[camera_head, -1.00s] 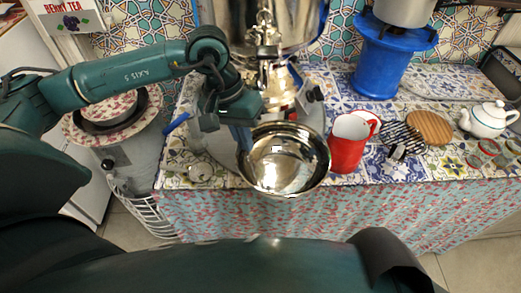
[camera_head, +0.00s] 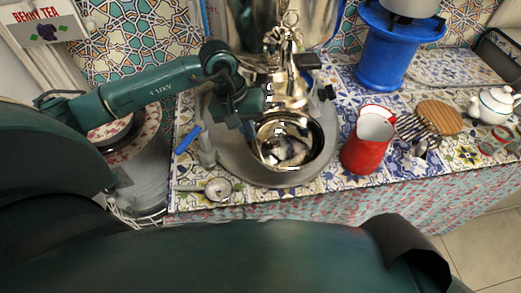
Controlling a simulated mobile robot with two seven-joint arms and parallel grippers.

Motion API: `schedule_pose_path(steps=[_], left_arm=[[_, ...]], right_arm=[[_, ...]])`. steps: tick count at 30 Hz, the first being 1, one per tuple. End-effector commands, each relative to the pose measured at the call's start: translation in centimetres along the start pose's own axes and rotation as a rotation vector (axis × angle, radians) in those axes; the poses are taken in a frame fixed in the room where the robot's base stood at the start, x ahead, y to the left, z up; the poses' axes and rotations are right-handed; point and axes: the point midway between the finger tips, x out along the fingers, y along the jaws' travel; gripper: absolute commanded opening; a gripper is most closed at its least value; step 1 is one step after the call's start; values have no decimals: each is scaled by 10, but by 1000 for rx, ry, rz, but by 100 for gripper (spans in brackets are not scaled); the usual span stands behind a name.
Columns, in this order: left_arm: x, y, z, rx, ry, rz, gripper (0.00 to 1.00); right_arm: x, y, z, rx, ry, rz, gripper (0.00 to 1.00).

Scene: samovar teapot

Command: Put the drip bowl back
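The shiny metal drip bowl (camera_head: 287,150) is over the round grey tray (camera_head: 290,177), in front of the base of the metal samovar (camera_head: 285,90) and below its tap. I cannot tell whether its bottom touches the tray. My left gripper (camera_head: 249,130) is at the bowl's left rim, with its fingers pointing down and shut on the rim. The fingertips are partly hidden by the bowl edge. My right gripper is not in view.
A red pitcher (camera_head: 368,143) stands close to the right of the tray. A small strainer (camera_head: 218,189) lies at the front left and a blue-handled item (camera_head: 188,139) is left of the tray. A blue stand (camera_head: 387,50), wooden disc (camera_head: 440,117) and teapot (camera_head: 492,105) are farther right.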

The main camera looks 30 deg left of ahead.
Motion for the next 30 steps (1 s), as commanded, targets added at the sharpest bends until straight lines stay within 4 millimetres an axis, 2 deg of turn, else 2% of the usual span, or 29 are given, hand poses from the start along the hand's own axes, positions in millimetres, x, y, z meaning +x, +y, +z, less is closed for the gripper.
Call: schedule_pose_path(steps=[3,8,15,26,30], left_arm=[[16,-4,0,0,-1,2,0],[28,-6,0,2,1,3,0],[57,-14,0,2,0,3,0],[64,-16,0,4,3,3,0],[63,-16,0,4,1,1,11]], right_arm=[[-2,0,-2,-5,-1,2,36],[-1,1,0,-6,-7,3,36],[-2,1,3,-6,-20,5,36],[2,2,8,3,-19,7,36],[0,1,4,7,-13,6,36]])
